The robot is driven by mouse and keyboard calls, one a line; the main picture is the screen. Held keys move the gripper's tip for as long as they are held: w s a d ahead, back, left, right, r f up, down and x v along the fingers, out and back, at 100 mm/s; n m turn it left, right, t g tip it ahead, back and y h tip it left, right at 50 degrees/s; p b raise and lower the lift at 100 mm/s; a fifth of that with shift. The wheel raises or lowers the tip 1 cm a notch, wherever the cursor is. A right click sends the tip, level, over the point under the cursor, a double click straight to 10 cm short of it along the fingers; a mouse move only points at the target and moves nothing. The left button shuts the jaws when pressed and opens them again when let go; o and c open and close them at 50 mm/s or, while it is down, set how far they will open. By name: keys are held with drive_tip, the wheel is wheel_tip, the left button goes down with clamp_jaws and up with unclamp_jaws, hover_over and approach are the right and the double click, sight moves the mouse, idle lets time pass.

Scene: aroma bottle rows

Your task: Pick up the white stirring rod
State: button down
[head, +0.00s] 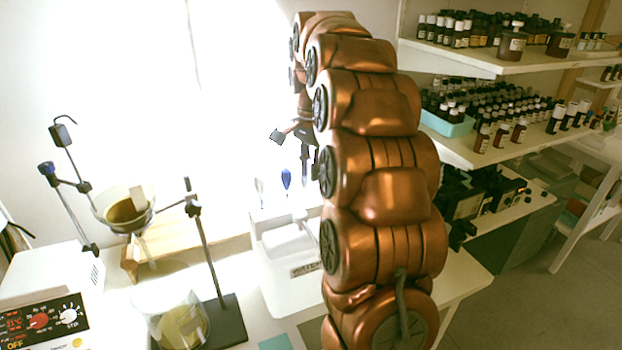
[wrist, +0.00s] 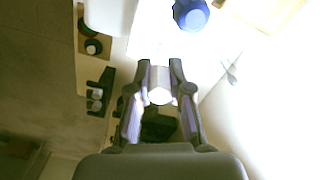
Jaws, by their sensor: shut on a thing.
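In the wrist view my gripper (wrist: 158,72) has its two dark fingers closed in on a short white cylindrical piece (wrist: 159,87), seen nearly end-on between the fingertips. I take this to be the white stirring rod; its full length does not show. In the head view my copper-coloured arm hides most of the gripper, and only dark parts of it (head: 306,160) show at the arm's left edge. I cannot make out the rod there. A blue-headed tool (head: 286,179) stands just left of the gripper, and a blue round thing (wrist: 190,13) shows beyond the fingertips in the wrist view.
A white box with a label (head: 306,269) stands below the gripper. Shelves (head: 480,152) with many bottles are at the right.

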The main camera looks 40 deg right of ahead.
wheel_tip(320, 180, up, 7)
drive_tip(key=shift+r+p, duration=1.05)
drive_tip(key=shift+r, duration=0.45)
